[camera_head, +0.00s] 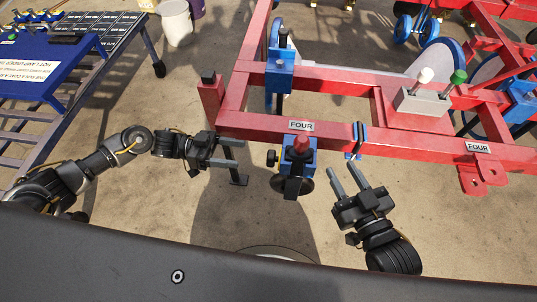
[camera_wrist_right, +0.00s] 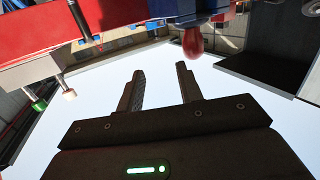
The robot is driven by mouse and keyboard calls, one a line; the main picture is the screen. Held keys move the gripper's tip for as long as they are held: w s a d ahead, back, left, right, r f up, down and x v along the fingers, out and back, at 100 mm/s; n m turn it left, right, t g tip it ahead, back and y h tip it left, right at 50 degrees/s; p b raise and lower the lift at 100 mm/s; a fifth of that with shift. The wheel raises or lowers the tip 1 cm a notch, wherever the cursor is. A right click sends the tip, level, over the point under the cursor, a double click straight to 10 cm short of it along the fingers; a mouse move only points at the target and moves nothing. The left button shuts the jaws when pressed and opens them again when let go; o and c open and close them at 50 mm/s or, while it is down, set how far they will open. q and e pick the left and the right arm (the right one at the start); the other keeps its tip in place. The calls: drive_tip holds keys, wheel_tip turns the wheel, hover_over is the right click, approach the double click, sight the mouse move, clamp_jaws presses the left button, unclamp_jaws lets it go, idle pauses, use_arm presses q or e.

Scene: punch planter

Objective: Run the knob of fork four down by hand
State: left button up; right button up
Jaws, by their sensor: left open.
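The blue fork block (camera_head: 297,160) hangs on the front red beam under a label "FOUR" (camera_head: 301,126). A red knob (camera_head: 301,143) stands on it, and a small black knob (camera_head: 271,158) sticks out on its left. A dark round part shows below the block. My left gripper (camera_head: 240,161) is open and empty, left of the black knob and apart from it. My right gripper (camera_head: 344,169) is open and empty, right of the block, fingers pointing up at the beam. In the right wrist view, a red knob (camera_wrist_right: 192,42) shows beyond the open fingers (camera_wrist_right: 158,72).
The red frame (camera_head: 395,148) spans the upper right, with a second "FOUR" label (camera_head: 478,147) and a grey block (camera_head: 424,101) bearing white and green knobs. A blue clip (camera_head: 357,140) sits on the front beam. A blue table (camera_head: 50,60) stands left.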

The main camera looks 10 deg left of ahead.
sight(274, 159)
use_arm(q)
drive_tip(key=d, duration=1)
use_arm(e)
drive_tip(key=shift+s+a+r+t+y, duration=0.1)
drive_tip(key=shift+a+r+t+y, duration=0.2)
drive_tip(key=shift+r, duration=0.2)
use_arm(q)
drive_tip(key=c, duration=1)
